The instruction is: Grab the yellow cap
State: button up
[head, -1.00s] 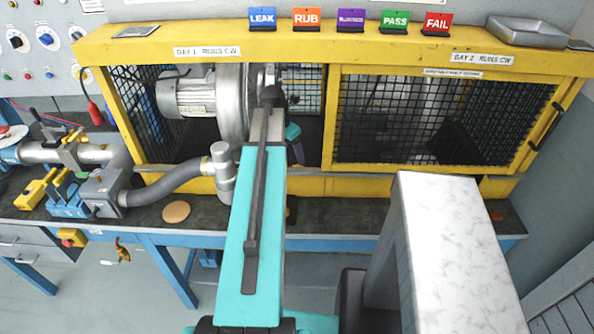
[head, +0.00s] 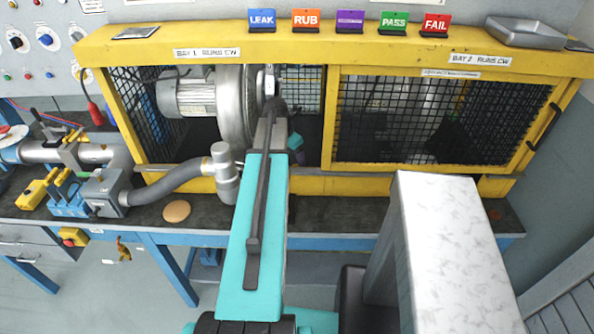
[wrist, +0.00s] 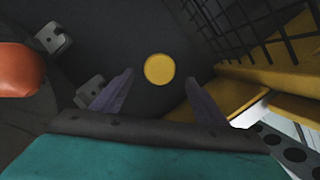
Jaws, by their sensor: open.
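The yellow cap is a round, flat-faced yellow disc (wrist: 159,69) in the wrist view, on a dark surface. My gripper (wrist: 159,77) is open, with one purple-grey finger on each side of the cap in the picture. The cap shows between and slightly beyond the fingertips, with gaps on both sides. I see no contact. In the head view my arm reaches into the open left bay, and its own links mostly hide the gripper. I cannot make out the cap in the head view.
The yellow bay frame (head: 330,180) and black mesh (wrist: 240,20) stand close on the right. A silver blower housing (head: 235,110) is close on the left. An orange rounded part (wrist: 18,70) and grey brackets (wrist: 54,35) lie left of the fingers in the wrist view.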

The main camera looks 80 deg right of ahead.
jog(key=shift+p+x, duration=0.9)
jog(key=shift+x, duration=1.6)
jog(key=c, duration=1.1)
